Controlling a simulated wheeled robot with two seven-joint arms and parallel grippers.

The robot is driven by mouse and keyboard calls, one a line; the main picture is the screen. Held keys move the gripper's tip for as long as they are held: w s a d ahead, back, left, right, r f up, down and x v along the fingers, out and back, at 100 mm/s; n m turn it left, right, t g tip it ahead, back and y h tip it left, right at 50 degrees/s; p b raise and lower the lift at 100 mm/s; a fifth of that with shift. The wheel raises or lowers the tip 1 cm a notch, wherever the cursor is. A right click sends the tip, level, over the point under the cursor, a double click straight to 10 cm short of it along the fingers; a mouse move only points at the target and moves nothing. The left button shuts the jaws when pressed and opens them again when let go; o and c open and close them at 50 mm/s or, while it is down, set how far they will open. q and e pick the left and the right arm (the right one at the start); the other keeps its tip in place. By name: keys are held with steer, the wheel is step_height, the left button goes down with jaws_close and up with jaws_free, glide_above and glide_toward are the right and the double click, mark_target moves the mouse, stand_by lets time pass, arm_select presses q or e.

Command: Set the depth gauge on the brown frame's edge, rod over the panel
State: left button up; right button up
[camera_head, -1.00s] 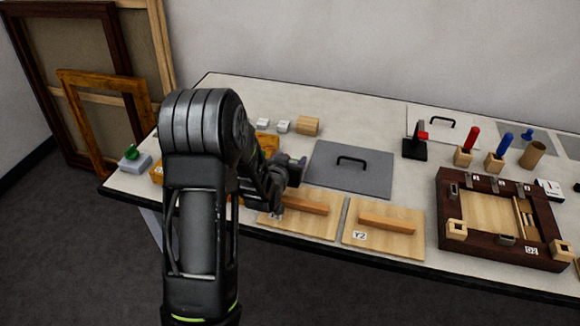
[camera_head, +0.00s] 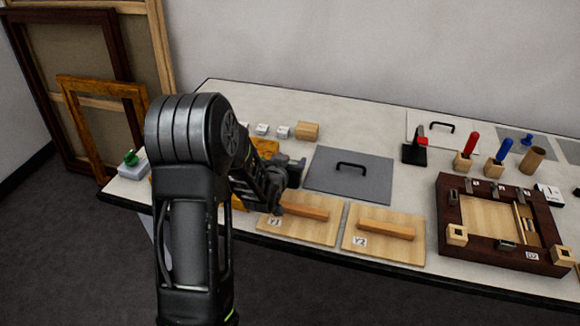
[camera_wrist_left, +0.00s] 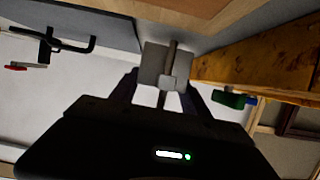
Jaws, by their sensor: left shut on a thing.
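The depth gauge (camera_wrist_left: 153,64), a grey block with a thin rod, is between the fingers of my left gripper (camera_wrist_left: 168,98), which is shut on it in the left wrist view. In the head view my left gripper (camera_head: 284,176) is above the table near the board marked Y1, and the gauge cannot be made out there. The dark brown frame (camera_head: 447,207) lies flat on the table at the right, well away from the gripper. A light wooden panel (camera_head: 487,216) lies inside it. My right gripper is not in view.
Two boards with wooden bars, Y1 (camera_head: 324,230) and Y2 (camera_head: 385,250), lie between the gripper and the brown frame. A grey plate with a handle (camera_head: 374,181) lies behind them. A golden frame (camera_head: 265,148) is partly hidden by my arm. A black stand (camera_head: 414,153) stands farther right.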

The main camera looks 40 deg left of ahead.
arm_select(q)
step_height(320, 180, up, 8)
steer(key=shift+r, duration=0.2)
stand_by(0.6)
steer(key=s+d+f+m+h, duration=0.1)
steer(key=d+m+h, duration=0.1)
steer(key=d, duration=1)
steer(key=s+d+f+m+t+h, duration=0.1)
steer(key=s+d+h, duration=0.1)
steer(key=d, duration=1)
steer(key=shift+s+m, duration=0.3)
steer(key=shift+m, duration=0.1)
steer(key=shift+d, duration=0.1)
